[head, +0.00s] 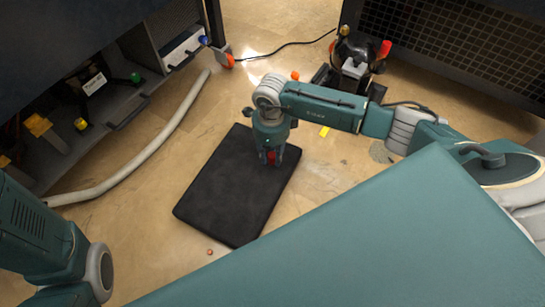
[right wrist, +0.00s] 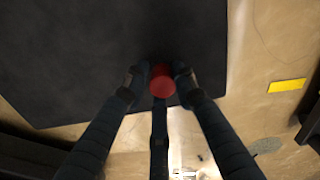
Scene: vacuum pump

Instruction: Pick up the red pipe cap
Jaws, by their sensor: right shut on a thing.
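The red pipe cap (right wrist: 162,83) is between the fingertips of my right gripper in the right wrist view, over the black mat. In the head view a bit of the red cap (head: 271,157) shows between the fingers. My right gripper (head: 272,160) points down over the black mat (head: 225,205) and is shut on the cap. I cannot tell whether the cap still touches the mat. My left arm shows at the lower left of the head view, but its gripper is out of view.
A pump assembly (head: 354,68) with a red part stands at the back right. A pale hose (head: 150,150) lies on the floor at the left, beside an open cabinet (head: 110,95). A yellow marker (head: 324,131) lies on the floor right of the mat.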

